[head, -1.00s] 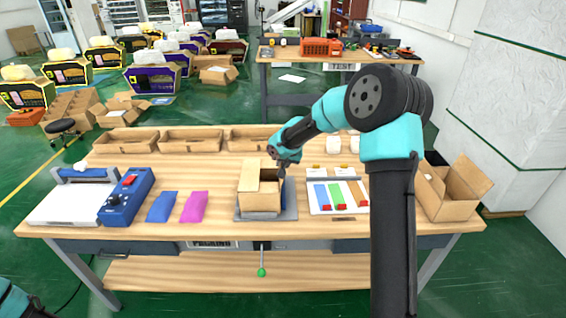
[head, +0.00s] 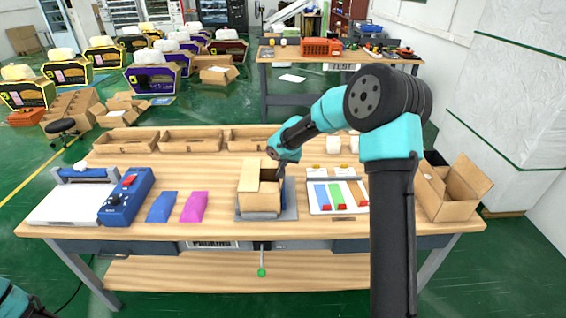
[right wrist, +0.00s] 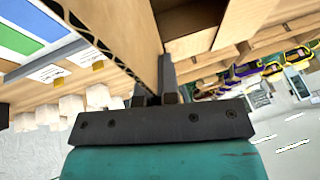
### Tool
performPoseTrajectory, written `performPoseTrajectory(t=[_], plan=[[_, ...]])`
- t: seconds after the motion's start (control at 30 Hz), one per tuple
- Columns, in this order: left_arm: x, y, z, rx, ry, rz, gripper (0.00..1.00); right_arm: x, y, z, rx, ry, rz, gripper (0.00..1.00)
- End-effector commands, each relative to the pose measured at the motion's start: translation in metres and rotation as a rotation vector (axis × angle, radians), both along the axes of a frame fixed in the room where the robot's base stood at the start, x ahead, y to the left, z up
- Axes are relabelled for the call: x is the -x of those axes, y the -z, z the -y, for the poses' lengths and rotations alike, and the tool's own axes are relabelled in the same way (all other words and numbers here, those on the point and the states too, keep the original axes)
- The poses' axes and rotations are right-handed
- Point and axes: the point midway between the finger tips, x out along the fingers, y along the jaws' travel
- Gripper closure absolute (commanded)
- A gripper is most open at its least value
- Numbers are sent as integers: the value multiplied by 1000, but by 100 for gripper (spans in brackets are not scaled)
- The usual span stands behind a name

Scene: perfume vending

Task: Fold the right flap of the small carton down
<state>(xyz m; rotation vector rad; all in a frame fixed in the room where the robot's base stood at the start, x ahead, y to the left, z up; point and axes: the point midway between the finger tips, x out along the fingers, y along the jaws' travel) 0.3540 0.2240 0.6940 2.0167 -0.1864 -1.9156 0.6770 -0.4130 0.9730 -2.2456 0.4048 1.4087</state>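The small brown carton (head: 259,202) stands on the grey plate (head: 240,216) at the front middle of the table. One flap (head: 270,174) stands up at the back, and a lighter panel lies over the left part of its top. My right gripper (head: 281,177) points down at the carton's right side. In the right wrist view its fingers (right wrist: 157,90) are close together against a brown cardboard panel (right wrist: 115,38). The panel hides part of one finger. I cannot tell whether its edge is between the fingers. My left gripper is out of view.
A colour-strip tray (head: 337,209) lies right of the carton, and an open box (head: 450,205) stands at the table's right end. Blue (head: 161,207) and pink (head: 194,207) packets and a blue machine (head: 126,199) are to the left. Shallow bins (head: 190,147) line the back.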

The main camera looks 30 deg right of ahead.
Motion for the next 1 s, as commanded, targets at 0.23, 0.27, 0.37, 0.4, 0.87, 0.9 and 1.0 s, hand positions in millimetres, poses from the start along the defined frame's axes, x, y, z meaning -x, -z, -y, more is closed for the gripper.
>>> performPoseTrajectory(t=[0.23, 0.27, 0.37, 0.4, 0.87, 0.9, 1.0], plan=[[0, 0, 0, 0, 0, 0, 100, -2, -1, -5, 60, -3, -34, 100], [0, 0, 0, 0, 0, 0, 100, -2, -1, -5, 71, -3, -40, 100], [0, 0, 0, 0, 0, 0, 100, -3, -1, -7, 109, -3, -61, 100], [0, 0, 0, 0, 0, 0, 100, -4, -1, -8, 127, -4, -69, 100], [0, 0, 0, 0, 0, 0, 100, -13, 0, -23, 407, -2, -224, 100], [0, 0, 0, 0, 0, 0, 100, -13, 1, -24, 428, -3, -237, 100], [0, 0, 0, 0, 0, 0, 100, -14, 2, -26, 469, -2, -260, 100]])
